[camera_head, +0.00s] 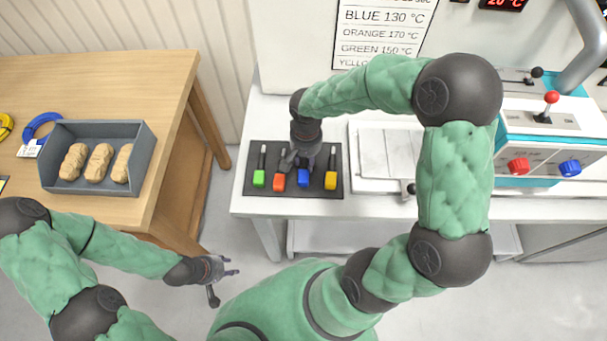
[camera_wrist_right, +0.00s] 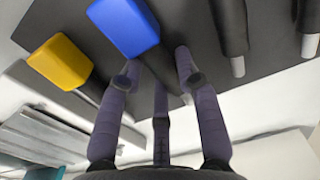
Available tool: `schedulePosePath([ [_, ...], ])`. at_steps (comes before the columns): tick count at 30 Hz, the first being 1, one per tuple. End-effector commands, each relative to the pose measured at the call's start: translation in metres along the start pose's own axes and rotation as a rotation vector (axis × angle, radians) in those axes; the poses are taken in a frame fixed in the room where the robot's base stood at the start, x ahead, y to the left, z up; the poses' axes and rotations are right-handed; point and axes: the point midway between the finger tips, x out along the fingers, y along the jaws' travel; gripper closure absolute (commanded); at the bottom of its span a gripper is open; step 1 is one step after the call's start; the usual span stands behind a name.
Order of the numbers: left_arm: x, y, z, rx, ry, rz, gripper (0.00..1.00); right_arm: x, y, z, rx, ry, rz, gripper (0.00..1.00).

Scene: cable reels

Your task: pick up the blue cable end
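The blue cable end (camera_head: 304,178) lies on a dark mat (camera_head: 255,188) on the white bench, between the orange (camera_head: 279,182) and yellow (camera_head: 330,180) ends. My right gripper (camera_head: 299,162) is over the blue end's dark shaft and partly hides it. In the wrist view the blue block (camera_wrist_right: 125,25) is just beyond the spread fingertips (camera_wrist_right: 157,72), with the yellow block (camera_wrist_right: 60,62) to its left. The fingers look open; whether they touch the shaft I cannot tell. My left gripper (camera_head: 222,280) is open and empty, away from the bench.
A green cable end (camera_head: 259,178) lies at the mat's left. A white board (camera_head: 383,185) is right of the mat, then a machine with levers and knobs (camera_head: 545,145). A wooden table (camera_head: 150,75) at left bears a grey tray (camera_head: 140,128) of brown rolls and a blue coil (camera_head: 33,125).

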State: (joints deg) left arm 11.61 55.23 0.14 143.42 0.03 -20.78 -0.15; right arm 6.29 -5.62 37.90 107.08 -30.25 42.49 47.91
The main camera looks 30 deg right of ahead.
Motion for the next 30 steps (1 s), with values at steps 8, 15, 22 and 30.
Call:
schedulePosePath([
  [8,0.0,0.0,0.0,0.0,0.0,0.0,0.6,-0.001,0.0,0.0,0.0,0.0,0.0,1.0],
  [15,0.0,0.0,0.0,0.0,0.0,0.0,0.6,-0.001,0.0,0.0,0.001,0.0,0.0,1.0],
  [22,-0.004,0.001,0.0,0.0,0.0,0.0,0.6,-0.013,0.0,-0.001,0.002,0.002,-0.001,1.0],
  [30,-0.016,0.006,0.001,0.0,0.0,0.0,0.6,-0.05,0.006,0.011,0.001,0.003,-0.001,1.0],
])
